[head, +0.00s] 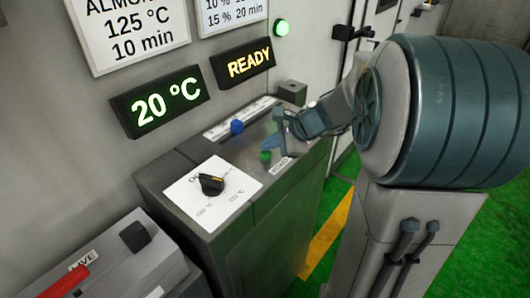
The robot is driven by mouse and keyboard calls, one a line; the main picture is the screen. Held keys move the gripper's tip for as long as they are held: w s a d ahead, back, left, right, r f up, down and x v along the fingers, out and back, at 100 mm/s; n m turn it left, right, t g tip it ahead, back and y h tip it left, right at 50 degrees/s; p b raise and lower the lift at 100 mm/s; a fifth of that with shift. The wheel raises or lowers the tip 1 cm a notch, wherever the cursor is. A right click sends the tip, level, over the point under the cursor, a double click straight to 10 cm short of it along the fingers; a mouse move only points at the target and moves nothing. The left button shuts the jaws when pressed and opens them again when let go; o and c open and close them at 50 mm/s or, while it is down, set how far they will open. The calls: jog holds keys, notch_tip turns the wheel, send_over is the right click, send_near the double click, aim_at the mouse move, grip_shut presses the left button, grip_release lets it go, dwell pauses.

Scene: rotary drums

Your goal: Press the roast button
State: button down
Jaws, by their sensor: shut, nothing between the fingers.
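A grey control console (270,215) stands against the wall, with its sloping top facing me. A small green button (265,156) sits on the top near the front edge, beside a small white label (281,165) too small to read. I cannot tell for sure that it is the roast button. My gripper (272,143) reaches in from the right, shut and empty, with its tips just above and beside the green button. Whether they touch it is unclear. A blue button or knob (237,127) is farther back on the console, left of my gripper.
A black dial (211,184) sits on a white plate at the console's left. A grey box with a red lever (66,283) is at lower left. Wall displays read 20 °C (166,101) and READY (248,64), with a green lamp (282,28) lit. Green floor shows at right.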

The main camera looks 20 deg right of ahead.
aim_at(270, 154)
jog(key=shift+f+b, duration=0.45)
jog(key=shift+f, duration=0.1)
jog(key=shift+r, duration=0.1)
dwell(0.4)
jog(key=shift+r+p, duration=0.75)
jog(key=shift+r, duration=0.15)
notch_tip(270, 154, up, 5)
jog(key=p, duration=0.4)
dwell(0.6)
jog(key=s+a+f+n+g+h, duration=0.1)
jog(key=s+n+g+h, duration=0.2)
jog(key=s+n, duration=1.4)
jog(key=s+h, duration=0.3)
jog(key=shift+s+f+n+h, duration=0.2)
jog(key=shift+s+n+h, duration=0.1)
jog(key=shift+h, duration=0.1)
